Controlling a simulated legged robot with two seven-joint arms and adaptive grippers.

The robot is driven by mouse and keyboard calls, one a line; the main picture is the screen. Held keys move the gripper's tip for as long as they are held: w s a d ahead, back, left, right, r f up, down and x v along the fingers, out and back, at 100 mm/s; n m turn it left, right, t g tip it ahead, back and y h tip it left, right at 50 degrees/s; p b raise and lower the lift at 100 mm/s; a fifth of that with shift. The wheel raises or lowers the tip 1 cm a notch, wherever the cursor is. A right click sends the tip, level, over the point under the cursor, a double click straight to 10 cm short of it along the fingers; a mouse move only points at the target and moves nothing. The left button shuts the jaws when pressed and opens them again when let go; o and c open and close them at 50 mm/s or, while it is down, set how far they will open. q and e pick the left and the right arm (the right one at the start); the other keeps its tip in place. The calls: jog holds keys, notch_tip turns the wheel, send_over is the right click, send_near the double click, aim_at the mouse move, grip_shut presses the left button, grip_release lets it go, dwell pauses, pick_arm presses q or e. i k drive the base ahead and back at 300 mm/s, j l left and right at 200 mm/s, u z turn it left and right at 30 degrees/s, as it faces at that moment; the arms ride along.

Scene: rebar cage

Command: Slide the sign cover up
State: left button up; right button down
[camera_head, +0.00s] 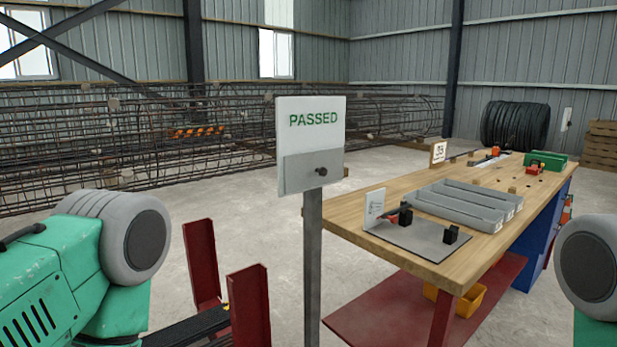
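A white sign (311,120) with green "PASSED" lettering stands upright on a grey post (312,265) in the middle of the camera_head view. A grey sliding cover (297,172) with a dark round knob (321,171) sits over the sign's lower half and leaves the word showing. Green and grey links of my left arm fill the lower left, and a part of my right arm shows at the right edge. Neither gripper is in the picture, and no part of my arms touches the sign or its cover.
A wooden workbench (400,190) with grey trays (462,205) and small fixtures stands right of the post. Dark red uprights (250,305) stand left of the post. A long rebar cage (90,140) lies behind. The concrete floor between is clear.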

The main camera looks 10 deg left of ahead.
aim_at(306, 171)
jog(key=i+j+z, duration=0.25)
jog(key=i+j, duration=0.5)
jog(key=j, duration=0.1)
